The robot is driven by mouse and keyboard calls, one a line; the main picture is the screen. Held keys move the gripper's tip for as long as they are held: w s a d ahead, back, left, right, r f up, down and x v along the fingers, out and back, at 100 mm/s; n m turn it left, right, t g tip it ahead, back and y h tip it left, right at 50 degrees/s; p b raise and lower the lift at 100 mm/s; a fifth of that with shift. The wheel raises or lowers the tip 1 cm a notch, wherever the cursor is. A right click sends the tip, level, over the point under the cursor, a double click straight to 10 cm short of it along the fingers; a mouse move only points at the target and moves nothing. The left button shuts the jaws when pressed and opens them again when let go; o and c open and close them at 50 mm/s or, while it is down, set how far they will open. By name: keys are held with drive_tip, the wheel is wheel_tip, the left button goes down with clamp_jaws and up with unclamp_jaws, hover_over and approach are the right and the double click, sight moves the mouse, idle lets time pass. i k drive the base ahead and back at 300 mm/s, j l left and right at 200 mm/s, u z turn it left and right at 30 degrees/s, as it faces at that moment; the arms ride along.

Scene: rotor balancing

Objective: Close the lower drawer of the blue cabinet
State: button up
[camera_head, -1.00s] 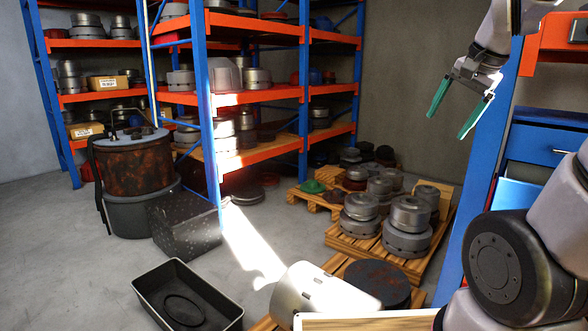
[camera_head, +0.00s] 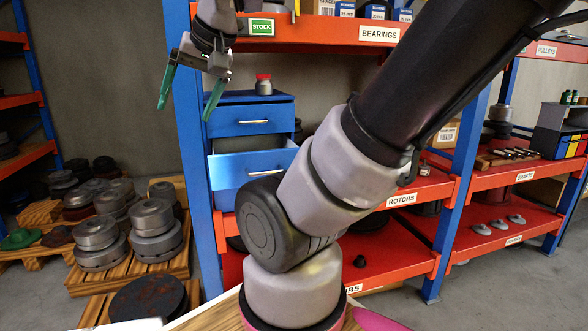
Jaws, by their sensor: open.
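The blue cabinet (camera_head: 221,98) stands on an orange shelf inside the blue-framed rack. Its upper drawer (camera_head: 237,121) looks shut. Its lower drawer (camera_head: 231,172) is pulled out, with its front toward me and its silver handle partly behind my arm. My gripper (camera_head: 188,106) hangs at the upper left, its two green fingers spread apart and empty. It is to the left of the cabinet in the picture, in front of the rack's blue post, and appears apart from the drawers.
A small jar with a red lid (camera_head: 263,84) stands on the cabinet. A blue rack post (camera_head: 193,160) rises just left of the cabinet. My arm crosses the middle and hides part of the shelf. Pallets with metal rotors (camera_head: 152,216) stand at left.

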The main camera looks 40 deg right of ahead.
sight(234, 162)
drive_tip(key=k+z, duration=0.1)
drive_tip(key=z, duration=0.55)
drive_tip(key=i+z, duration=0.15)
drive_tip(key=z, duration=0.15)
drive_tip(key=l+u, duration=0.1)
drive_tip(key=l, duration=0.35)
drive_tip(key=k+l+u, duration=0.1)
drive_tip(key=l, duration=0.3)
